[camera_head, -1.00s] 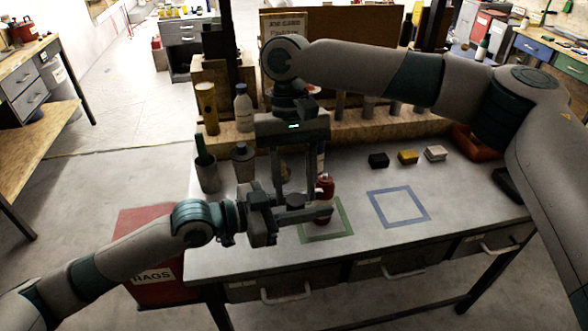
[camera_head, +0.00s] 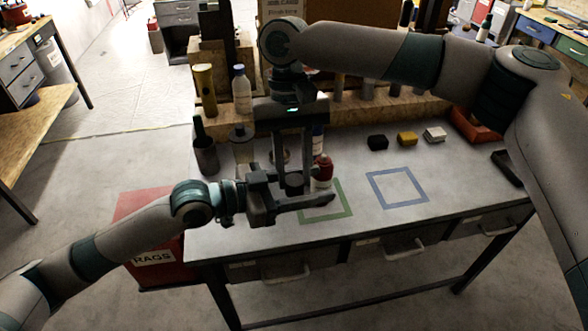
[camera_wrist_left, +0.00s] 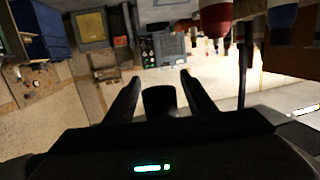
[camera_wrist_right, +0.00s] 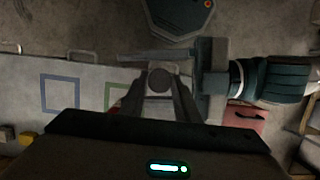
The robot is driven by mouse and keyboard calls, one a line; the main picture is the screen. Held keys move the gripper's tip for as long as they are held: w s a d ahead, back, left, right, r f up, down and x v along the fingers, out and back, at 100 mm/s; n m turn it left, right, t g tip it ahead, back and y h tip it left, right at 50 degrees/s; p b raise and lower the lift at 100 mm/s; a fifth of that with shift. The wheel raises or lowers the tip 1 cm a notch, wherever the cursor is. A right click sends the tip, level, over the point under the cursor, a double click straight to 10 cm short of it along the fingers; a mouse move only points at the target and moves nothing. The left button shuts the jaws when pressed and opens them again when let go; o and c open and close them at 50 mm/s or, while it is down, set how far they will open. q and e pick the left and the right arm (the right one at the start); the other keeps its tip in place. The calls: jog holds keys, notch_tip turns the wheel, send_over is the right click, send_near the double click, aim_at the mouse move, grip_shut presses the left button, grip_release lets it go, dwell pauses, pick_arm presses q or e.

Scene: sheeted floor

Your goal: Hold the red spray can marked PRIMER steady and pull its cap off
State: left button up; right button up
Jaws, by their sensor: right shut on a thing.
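A red can (camera_head: 323,168) with a small dark top and a pale lower part stands by the far edge of the green square (camera_head: 347,211), partly hidden by my grippers. It also shows in the left wrist view (camera_wrist_left: 215,14). No PRIMER label is readable. My right gripper (camera_head: 293,176) points down, shut on a dark round thing (camera_wrist_right: 158,80); I cannot tell whether this is the can's cap. My left gripper (camera_head: 305,198) comes from the left just below. Its fingers (camera_wrist_left: 160,85) are apart, with the dark cylinder (camera_wrist_left: 158,102) between them in view; contact is not visible.
A blue square (camera_head: 420,200) on the bench is empty. Black (camera_head: 377,142), yellow (camera_head: 407,138) and white (camera_head: 434,134) blocks lie at the back right. Bottles and cups stand at the back left. A red RAGS bin (camera_head: 150,275) stands by the bench's left end.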

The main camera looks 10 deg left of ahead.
pick_arm(q)
jog(key=shift+a, duration=0.1)
jog(key=v, duration=1.2)
jog(key=shift+f, duration=0.1)
dwell(0.4)
